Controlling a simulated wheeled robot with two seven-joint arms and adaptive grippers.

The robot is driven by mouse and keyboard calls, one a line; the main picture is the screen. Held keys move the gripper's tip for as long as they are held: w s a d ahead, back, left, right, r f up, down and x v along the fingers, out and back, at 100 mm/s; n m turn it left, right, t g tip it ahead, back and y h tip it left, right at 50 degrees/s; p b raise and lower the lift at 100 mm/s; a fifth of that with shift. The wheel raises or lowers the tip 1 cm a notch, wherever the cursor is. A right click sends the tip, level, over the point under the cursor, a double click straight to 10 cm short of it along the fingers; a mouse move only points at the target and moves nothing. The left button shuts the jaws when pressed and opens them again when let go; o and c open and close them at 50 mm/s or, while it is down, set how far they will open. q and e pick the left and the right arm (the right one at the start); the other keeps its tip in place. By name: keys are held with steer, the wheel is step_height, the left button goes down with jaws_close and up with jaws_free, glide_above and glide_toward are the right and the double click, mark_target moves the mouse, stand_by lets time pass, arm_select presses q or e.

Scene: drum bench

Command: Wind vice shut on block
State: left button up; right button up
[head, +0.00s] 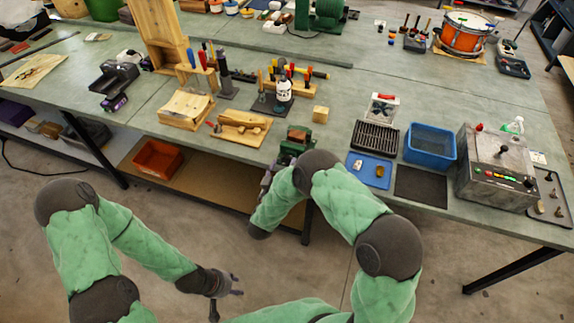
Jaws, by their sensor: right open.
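The green vice (297,141) stands at the front edge of the bench, partly hidden by my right arm. Its handle and the gap between its jaws are not clear, and I cannot tell whether anything is between them. A small pale wooden block (320,114) sits on the bench just behind and right of the vice. My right gripper (267,180) is at the vice's front, low by the bench edge; my forearm hides most of it. It is open. My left gripper (228,298) is open and empty, over the floor away from the bench.
Left of the vice lie a wooden jig (241,127) and a tool rack with a white bottle (284,91). To the right are a blue tray (370,170), a black grate (375,138), a blue water tub (430,146) and a grey control box (495,170). An orange bin (158,158) sits below.

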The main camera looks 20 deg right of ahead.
steer(key=shift+x, duration=1)
steer(key=shift+s, duration=0.1)
steer(key=c, duration=1.1)
steer(key=shift+c, duration=0.2)
